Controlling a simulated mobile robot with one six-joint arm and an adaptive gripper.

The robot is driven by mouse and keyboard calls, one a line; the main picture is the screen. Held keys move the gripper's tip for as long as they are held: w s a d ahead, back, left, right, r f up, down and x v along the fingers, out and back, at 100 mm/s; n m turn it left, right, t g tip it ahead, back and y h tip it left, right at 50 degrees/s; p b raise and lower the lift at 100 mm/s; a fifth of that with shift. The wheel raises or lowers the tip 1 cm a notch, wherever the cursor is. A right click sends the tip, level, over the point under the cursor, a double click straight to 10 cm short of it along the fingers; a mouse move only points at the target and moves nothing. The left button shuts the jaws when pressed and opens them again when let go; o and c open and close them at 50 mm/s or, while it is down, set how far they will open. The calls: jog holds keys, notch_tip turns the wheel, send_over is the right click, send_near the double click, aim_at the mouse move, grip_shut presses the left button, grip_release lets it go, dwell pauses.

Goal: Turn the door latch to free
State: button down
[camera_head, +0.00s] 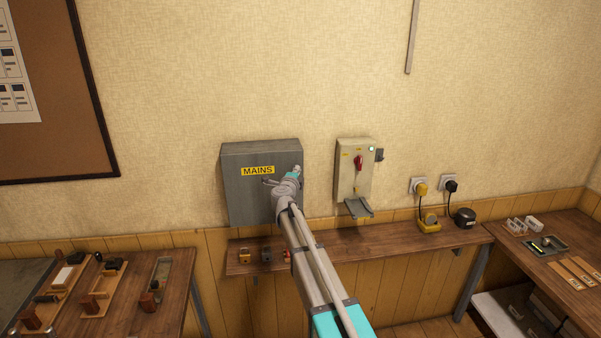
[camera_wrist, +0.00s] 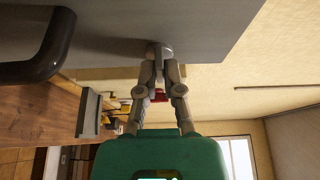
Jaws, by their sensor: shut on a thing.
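The grey box marked MAINS (camera_head: 240,193) hangs on the wall, its door closed as far as I can see. In the wrist view its flat grey face (camera_wrist: 220,22) fills the top. The door latch (camera_wrist: 161,48) is a small light-grey knob standing out from that face. My gripper (camera_wrist: 161,66) is shut on the latch, one finger on each side. The fingertips hide part of it, so I cannot tell which way it is turned. In the head view my wrist covers the latch near the door's right side. A dark bar handle (camera_wrist: 42,58) is beside it on the door.
A pale switch box (camera_head: 346,180) with a red lever (camera_head: 358,163) hangs just right of the MAINS box. A wooden shelf (camera_head: 385,240) runs below, with small parts and a yellow charger (camera_head: 429,224). Benches stand at both sides. The wall above is mostly clear.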

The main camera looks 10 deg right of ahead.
jog(key=c, duration=0.8)
grip_release()
jog(key=shift+v, duration=6)
